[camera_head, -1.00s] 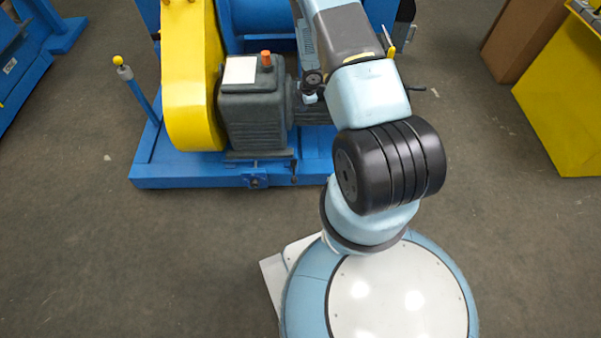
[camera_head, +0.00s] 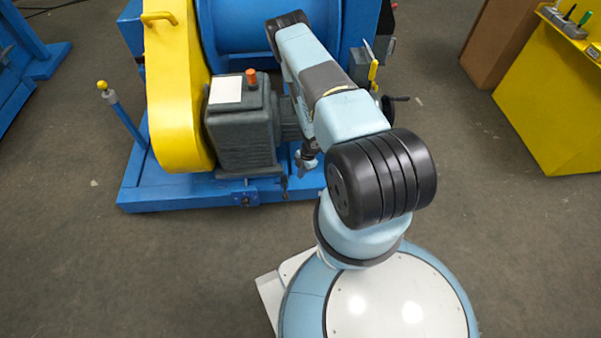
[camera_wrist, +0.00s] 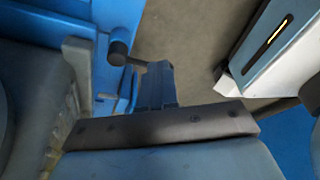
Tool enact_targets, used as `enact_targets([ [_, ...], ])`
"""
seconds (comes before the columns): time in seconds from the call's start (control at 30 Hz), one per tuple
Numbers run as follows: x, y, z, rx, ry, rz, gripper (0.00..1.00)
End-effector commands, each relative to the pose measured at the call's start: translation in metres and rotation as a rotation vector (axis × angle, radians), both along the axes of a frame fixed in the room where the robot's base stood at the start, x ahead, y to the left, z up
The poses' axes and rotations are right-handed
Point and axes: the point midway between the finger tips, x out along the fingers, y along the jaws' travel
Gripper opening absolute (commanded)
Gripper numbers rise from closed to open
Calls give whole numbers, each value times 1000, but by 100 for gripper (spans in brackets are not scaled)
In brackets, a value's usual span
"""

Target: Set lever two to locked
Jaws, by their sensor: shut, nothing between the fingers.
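My gripper (camera_head: 306,168) points down beside the machine's front right, just right of a small dark hanging handle (camera_head: 284,184). In the wrist view my gripper (camera_wrist: 158,75) shows as narrow blue-grey fingers, shut and empty. A black knob on a short rod (camera_wrist: 118,52) is just left of the fingertips; I cannot tell if they touch. A blue lever with a yellow knob (camera_head: 122,118) leans at the machine's left. A yellow handle (camera_head: 373,72) stands behind my arm. No label shows which is lever two.
The blue machine base (camera_head: 165,194) carries a yellow guard (camera_head: 177,100) and a grey gearbox (camera_head: 240,135) with an orange cap (camera_head: 251,76). A black crank (camera_head: 398,98) sticks out at right. A yellow cabinet (camera_head: 550,100) stands far right. The floor in front is clear.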

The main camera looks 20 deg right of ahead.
Motion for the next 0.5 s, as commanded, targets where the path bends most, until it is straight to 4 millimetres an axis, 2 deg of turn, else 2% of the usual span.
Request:
enact_targets([
  [0.03,-2,3,-9,0,2,1,0],
  [0.4,-5,21,-66,1,0,1,0],
  [0.5,-8,36,-66,0,0,1,0],
])
